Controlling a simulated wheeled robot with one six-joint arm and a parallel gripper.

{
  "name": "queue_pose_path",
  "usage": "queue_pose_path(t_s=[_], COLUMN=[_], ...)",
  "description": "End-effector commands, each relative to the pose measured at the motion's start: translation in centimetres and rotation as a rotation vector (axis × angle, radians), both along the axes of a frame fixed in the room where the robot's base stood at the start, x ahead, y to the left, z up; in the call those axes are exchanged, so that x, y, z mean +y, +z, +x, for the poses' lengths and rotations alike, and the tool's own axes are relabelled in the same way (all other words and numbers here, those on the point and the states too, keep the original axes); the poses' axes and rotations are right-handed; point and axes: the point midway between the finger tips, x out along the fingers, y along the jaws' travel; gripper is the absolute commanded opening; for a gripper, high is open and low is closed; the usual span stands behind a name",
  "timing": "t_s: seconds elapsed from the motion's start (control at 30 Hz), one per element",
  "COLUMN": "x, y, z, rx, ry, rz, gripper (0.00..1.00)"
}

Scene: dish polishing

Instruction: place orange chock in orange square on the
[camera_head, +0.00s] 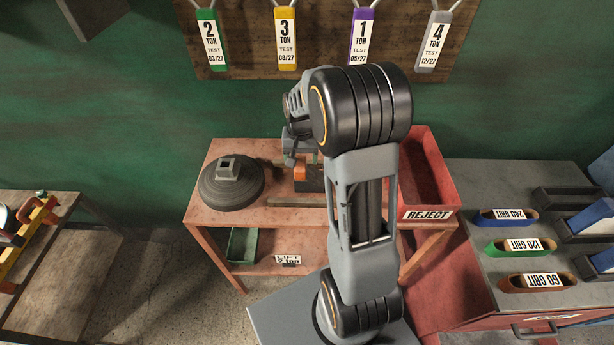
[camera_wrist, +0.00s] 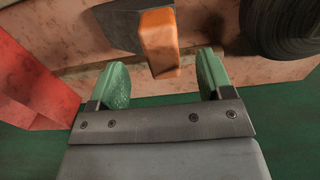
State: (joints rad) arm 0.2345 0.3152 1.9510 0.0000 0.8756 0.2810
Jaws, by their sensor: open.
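An orange block (camera_wrist: 160,42), which looks like the orange chock, lies against a dark grey block (camera_wrist: 125,24) on the worn pink-brown table. It also shows in the head view (camera_head: 300,173), partly hidden by my arm. My gripper (camera_wrist: 160,68) has green pads spread apart with nothing held between them. The orange block's near end lies just beyond and between the fingertips, with space to each pad. In the head view my arm hides most of the gripper. I cannot make out an orange square in either view.
A dark round base (camera_head: 231,184) with a square socket stands on the table's left side. A red REJECT bin (camera_head: 438,180) is on the right. Colored grit holders (camera_head: 536,283) lie on the far-right bench. Tags (camera_head: 361,38) hang on the wall board. Bare tabletop (camera_head: 262,222) shows at the front.

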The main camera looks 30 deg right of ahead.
Motion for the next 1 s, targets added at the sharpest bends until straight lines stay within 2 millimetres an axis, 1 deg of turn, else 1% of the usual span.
queue_pose_path(t_s=[0.17, 0.4, 0.5, 0.63, 0.83, 0.87, 1.0], x=[0.0, 0.0, 0.0, 0.0, 0.0, 0.0, 0.0], y=[-0.9, -4.0, -5.0, -5.5, -5.6, -5.6, -5.5], z=[0.0, 0.3, 0.3, 0.3, 0.3, 0.3, 0.3], rx=[0.002, 0.004, 0.002, 0.000, -0.001, 0.000, 0.000], ry=[0.000, 0.000, 0.000, 0.000, 0.000, 0.000, 0.000], rz=[0.000, 0.001, 0.001, 0.000, 0.000, 0.000, 0.000], gripper=[0.73, 0.73, 0.73, 0.73, 0.73, 0.71, 0.58])
